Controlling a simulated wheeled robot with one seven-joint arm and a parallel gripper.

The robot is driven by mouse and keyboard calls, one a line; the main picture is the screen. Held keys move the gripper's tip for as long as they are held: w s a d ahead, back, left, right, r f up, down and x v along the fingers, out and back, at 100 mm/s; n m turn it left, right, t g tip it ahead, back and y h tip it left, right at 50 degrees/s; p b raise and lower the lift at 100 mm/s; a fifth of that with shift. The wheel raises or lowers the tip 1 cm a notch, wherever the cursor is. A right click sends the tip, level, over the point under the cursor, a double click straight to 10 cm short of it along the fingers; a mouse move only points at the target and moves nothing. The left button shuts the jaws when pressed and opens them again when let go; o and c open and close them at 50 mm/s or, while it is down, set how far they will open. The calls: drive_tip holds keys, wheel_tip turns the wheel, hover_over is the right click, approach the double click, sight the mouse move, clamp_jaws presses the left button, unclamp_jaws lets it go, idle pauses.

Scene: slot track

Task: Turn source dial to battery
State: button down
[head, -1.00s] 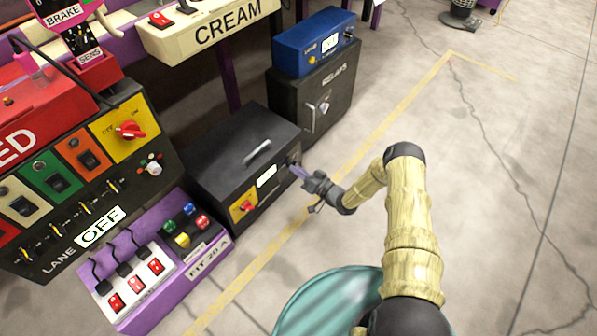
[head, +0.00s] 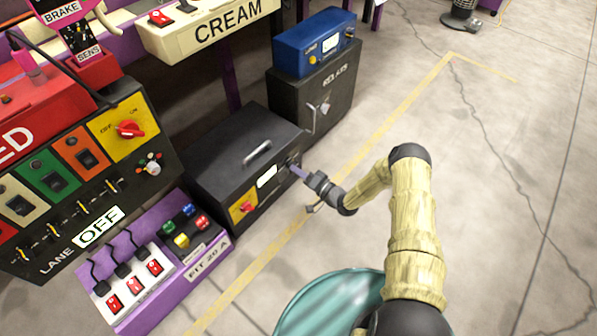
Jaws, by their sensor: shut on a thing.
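A black box (head: 228,160) with a grey handle on its lid stands on the floor in the head view. Its front has a white display (head: 267,176) and a red knob on a yellow plate (head: 244,208). My gripper (head: 297,170) reaches the right end of this front from the right.
A dark cabinet marked RELAYS (head: 338,108), with a blue unit (head: 313,42) on top, stands behind the box. A purple switch box (head: 178,275) and a control console (head: 75,215) are at left. The floor at right is clear.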

drive_tip(key=c, duration=1.5)
unclamp_jaws()
drive_tip(key=shift+s+d, duration=0.1)
drive_tip(key=p+v, duration=0.7)
drive_tip(key=v, duration=1)
drive_tip(key=shift+s+d+f, duration=0.1)
drive_tip(key=shift+s, duration=0.05)
